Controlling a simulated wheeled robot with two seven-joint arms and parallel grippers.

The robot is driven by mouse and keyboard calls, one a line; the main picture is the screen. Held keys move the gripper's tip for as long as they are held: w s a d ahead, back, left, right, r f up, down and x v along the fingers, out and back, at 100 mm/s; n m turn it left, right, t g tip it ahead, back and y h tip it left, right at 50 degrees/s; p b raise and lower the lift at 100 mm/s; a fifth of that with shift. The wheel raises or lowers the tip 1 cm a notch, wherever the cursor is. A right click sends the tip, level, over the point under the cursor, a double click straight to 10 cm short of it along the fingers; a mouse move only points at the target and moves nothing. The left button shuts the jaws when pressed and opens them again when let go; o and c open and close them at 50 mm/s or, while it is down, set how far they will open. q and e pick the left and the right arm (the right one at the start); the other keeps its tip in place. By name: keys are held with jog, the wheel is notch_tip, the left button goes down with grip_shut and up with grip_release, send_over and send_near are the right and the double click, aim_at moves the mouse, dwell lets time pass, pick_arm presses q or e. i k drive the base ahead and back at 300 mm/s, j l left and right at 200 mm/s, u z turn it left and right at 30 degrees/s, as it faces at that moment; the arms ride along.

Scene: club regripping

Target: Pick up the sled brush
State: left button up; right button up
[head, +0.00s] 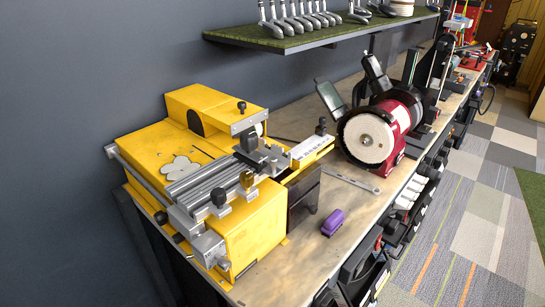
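A small purple object (333,222) lies on the wooden workbench, to the right of the yellow machine and near the bench's front edge. It is rounded and oblong and looks to be the sled brush, though its bristles cannot be made out. Nothing touches it from above. Neither of my grippers shows in the head view.
A yellow machine (262,226) with metal rails fills the left of the workbench (288,265). A red bench grinder (400,117) stands behind the purple object, with a flat metal bar (350,180) between. A shelf (310,38) with club heads hangs above. Bins (365,270) line the bench front.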

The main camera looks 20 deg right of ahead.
aim_at(333, 223)
jog(key=z, duration=1.2)
